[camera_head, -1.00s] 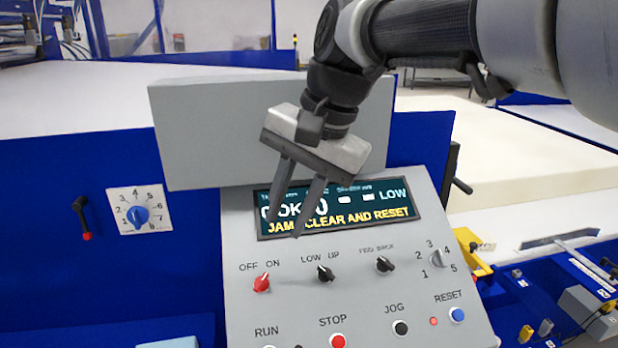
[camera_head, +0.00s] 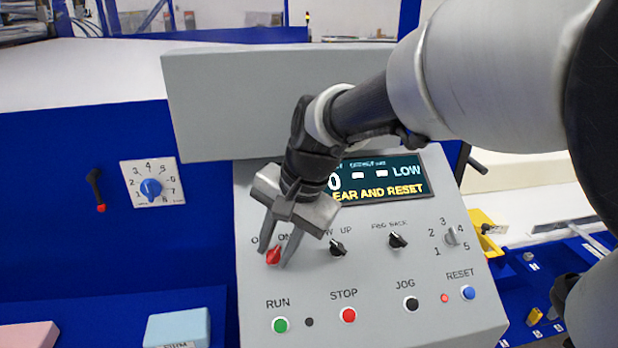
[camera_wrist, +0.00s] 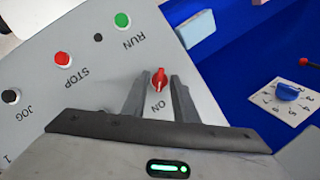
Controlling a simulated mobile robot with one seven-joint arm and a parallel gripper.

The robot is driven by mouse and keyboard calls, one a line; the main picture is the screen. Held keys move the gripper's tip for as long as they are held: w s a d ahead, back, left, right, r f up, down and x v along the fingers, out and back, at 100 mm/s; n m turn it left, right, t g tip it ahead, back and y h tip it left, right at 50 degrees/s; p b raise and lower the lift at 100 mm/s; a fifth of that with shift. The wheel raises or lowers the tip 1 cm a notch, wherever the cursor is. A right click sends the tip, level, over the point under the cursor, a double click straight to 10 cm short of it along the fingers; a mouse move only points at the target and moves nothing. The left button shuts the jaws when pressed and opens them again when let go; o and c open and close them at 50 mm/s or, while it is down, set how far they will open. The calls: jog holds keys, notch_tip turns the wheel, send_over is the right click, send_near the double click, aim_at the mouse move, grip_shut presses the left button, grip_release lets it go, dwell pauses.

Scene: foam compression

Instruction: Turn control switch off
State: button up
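The control switch is a red knob (camera_head: 274,256) at the upper left of the sloped grey control panel (camera_head: 375,285), under the OFF and ON labels. In the wrist view the red knob (camera_wrist: 159,78) shows between the tips of my gripper's fingers, with the ON label visible below it. My gripper (camera_head: 273,258) is open, with one finger on each side of the knob. A gap seems to show between the fingers and the knob; contact cannot be told. In the head view the fingers partly hide the OFF and ON labels.
To the knob's right are two black knobs (camera_head: 337,249) and a numbered selector (camera_head: 451,237). Below are a green RUN button (camera_head: 280,325), a red STOP button (camera_head: 348,315) and others. A display (camera_head: 380,180) stands behind my gripper. A blue dial (camera_head: 151,189) is at the left.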

grip_shut()
jog(key=shift+r, duration=0.1)
jog(key=shift+a+r+n+h+p, duration=0.1)
jog(key=shift+n+h+p, duration=0.4)
jog(key=shift+n+p, duration=0.45)
jog(key=n, duration=0.1)
jog(key=n+h+p, duration=0.1)
jog(key=n, duration=0.1)
jog(key=shift+a+n+h, duration=0.2)
jog(key=shift+n+h, duration=0.05)
jog(key=shift+h, duration=0.05)
jog(key=n, duration=0.1)
jog(key=n+h, duration=0.1)
jog(key=n, duration=0.1)
jog(key=n+h+p, duration=0.1)
jog(key=shift+a+n, duration=0.25)
jog(key=shift+n, duration=0.15)
jog(key=shift+s+a+n+t+h, duration=0.1)
jog(key=shift+n+t+h, duration=0.3)
jog(key=shift+n, duration=0.6)
jog(key=shift+a+n+t+h, duration=0.1)
jog(key=shift+n+t+h, duration=0.3)
jog(key=shift+n, duration=0.6)
